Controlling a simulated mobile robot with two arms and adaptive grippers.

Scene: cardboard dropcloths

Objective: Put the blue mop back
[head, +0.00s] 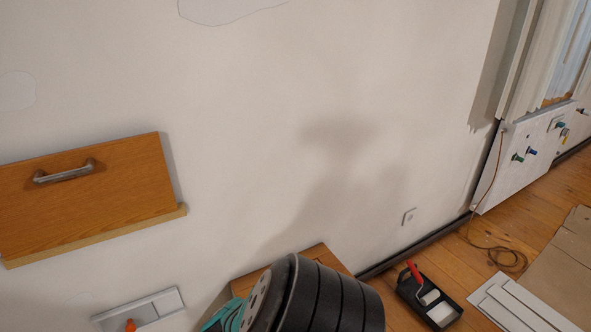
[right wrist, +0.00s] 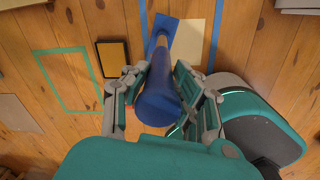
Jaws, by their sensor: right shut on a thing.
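In the right wrist view my right gripper (right wrist: 163,85) is shut around the upper part of the blue mop (right wrist: 162,65). The mop's thick, rounded blue end points toward the camera. Its shaft runs away from me to a flat blue part at the far end, near the floor. I cannot tell whether that far end touches the floor. The head view shows neither the mop nor either gripper.
Blue tape lines (right wrist: 216,35) flank a cream sheet (right wrist: 188,42) on the wooden floor. A green tape rectangle (right wrist: 93,52) and a black-framed panel (right wrist: 113,62) lie left. The head view shows a wooden drawer front (head: 110,185) and paint tray (head: 445,312).

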